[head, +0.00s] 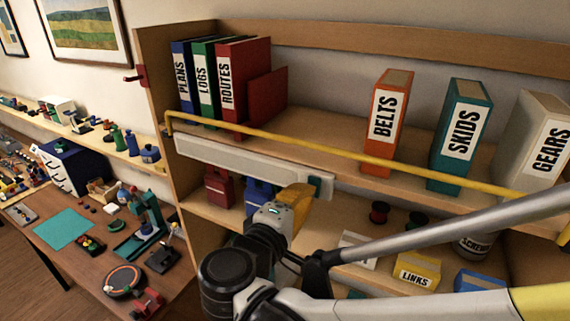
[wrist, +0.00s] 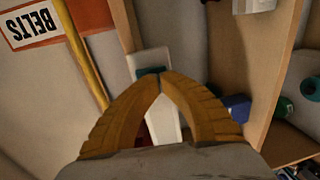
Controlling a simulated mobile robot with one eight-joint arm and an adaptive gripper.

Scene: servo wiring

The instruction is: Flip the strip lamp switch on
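The strip lamp (head: 240,160) is a long whitish bar along the front of the upper shelf, under the yellow rail. Its teal switch (head: 318,187) sits near the lamp's right end. My gripper (head: 305,190) has yellow-orange fingers, and in the head view their tips are just left of the switch. In the wrist view my gripper (wrist: 159,75) has its fingertips together with nothing between them. They overlap the teal switch (wrist: 149,71), part of which is hidden behind them. The white lamp body (wrist: 163,120) shows between the fingers. I cannot tell whether the tips touch the switch.
A yellow rail (head: 350,156) crosses in front of the shelf, close above the lamp. Binders (head: 232,85) and boxes such as the orange BELTS box (head: 388,120) stand on the upper shelf. Red and blue containers (head: 219,187) and bins (head: 416,269) fill the lower shelf.

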